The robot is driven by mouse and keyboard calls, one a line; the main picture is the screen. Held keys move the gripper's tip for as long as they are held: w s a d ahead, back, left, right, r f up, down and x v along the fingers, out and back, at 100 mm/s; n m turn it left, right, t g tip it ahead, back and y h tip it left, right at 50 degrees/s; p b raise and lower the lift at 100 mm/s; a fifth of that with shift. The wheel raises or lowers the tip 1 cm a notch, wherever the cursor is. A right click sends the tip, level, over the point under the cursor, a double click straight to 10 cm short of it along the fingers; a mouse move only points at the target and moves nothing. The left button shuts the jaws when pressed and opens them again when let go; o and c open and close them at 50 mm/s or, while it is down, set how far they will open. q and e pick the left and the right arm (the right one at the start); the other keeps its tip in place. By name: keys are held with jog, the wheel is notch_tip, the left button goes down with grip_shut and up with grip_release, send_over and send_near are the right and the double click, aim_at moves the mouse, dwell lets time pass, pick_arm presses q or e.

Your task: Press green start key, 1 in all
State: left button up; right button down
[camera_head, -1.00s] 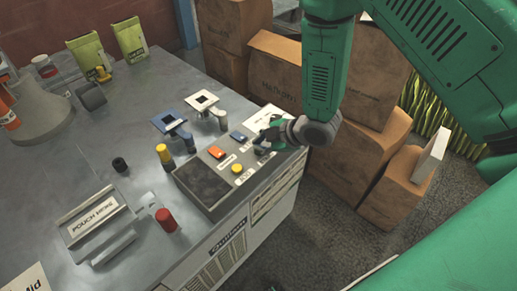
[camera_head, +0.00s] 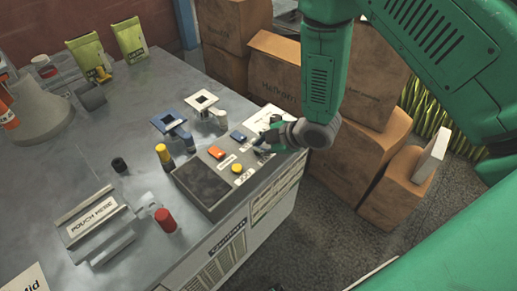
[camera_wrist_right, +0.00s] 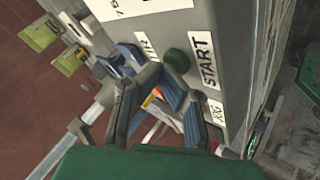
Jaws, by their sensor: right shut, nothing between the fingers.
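The green start key (camera_wrist_right: 177,60) is a round dark-green button beside a white START label (camera_wrist_right: 207,58) in the right wrist view. My right gripper (camera_wrist_right: 162,75) is shut and empty, with its fingertips just below and left of the key in that view; whether they touch it I cannot tell. In the head view my right gripper (camera_head: 263,147) is at the right end of the control panel (camera_head: 205,188), and I cannot make out the green key there. My left gripper is not in view.
The panel also carries an orange key (camera_head: 216,152), a blue key (camera_head: 238,135) and a yellow key (camera_head: 237,168) close to the right gripper. A red-capped post (camera_head: 164,217) and a yellow-capped post (camera_head: 163,153) stand to the left. Cardboard boxes (camera_head: 275,75) are stacked behind the bench.

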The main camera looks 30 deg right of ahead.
jog(key=shift+r+p, duration=0.75)
jog(key=shift+r, duration=0.05)
notch_tip(320, 180, up, 5)
jog(key=p, duration=0.4)
jog(key=shift+r+p, duration=0.1)
jog(key=shift+p, duration=0.2)
dwell(0.6)
